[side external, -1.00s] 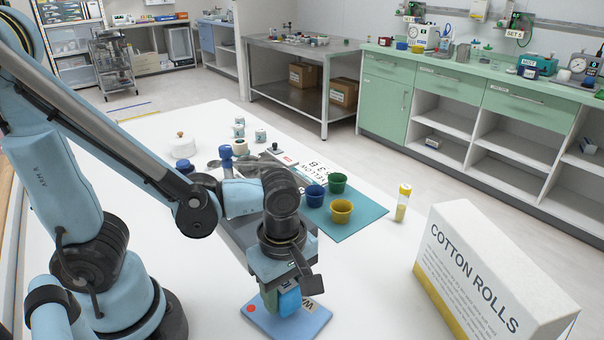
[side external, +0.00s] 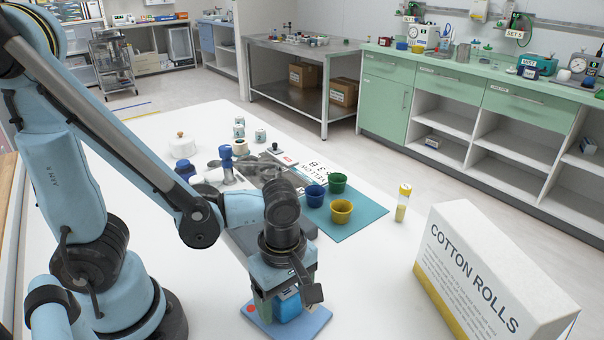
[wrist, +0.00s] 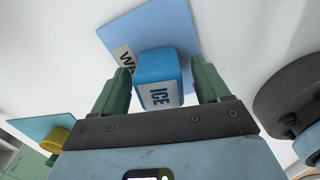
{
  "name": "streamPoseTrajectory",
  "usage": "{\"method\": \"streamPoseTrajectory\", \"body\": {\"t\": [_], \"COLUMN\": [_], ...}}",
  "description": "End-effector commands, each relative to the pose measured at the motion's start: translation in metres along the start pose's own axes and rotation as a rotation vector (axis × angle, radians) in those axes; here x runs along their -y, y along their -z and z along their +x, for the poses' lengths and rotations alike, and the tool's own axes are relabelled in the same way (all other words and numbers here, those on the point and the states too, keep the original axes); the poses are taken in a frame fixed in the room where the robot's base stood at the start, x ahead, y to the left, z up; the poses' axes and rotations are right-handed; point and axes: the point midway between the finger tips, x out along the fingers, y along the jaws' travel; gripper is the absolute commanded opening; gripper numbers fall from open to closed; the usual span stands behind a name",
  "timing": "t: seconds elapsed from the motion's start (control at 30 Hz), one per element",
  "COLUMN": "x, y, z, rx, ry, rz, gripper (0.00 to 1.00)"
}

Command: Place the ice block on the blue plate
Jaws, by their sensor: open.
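The ice block (side external: 288,308) is a blue block with a white ICE label. It stands upright on the blue plate (side external: 316,322) and appears to rest on it. In the wrist view the ice block (wrist: 158,66) sits between the fingers, over the near part of the blue plate (wrist: 175,22). The plate's white label, starting with WA, is partly covered by the block. My gripper (wrist: 163,78) is open, with a finger on either side of the block and a small gap at each side. In the side view my gripper (side external: 286,302) hides part of the block.
A cotton rolls box (side external: 485,275) stands at the right table edge. Blue (side external: 315,196), green (side external: 337,183) and yellow (side external: 341,211) cups stand on a teal mat (side external: 355,226), near a yellow-capped vial (side external: 403,203). Several small items stand farther back.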

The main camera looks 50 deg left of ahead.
Motion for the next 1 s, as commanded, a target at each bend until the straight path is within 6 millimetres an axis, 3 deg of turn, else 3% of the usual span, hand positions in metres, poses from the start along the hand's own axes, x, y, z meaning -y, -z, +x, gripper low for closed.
{"method": "streamPoseTrajectory", "body": {"t": [0.37, 1.0], "x": [0.000, 0.000], "y": [0.000, 0.000], "z": [-0.013, -0.084], "rx": [0.000, 0.000], "ry": [0.000, 0.000], "rz": [0.000, 0.000], "gripper": [0.75, 0.75]}}
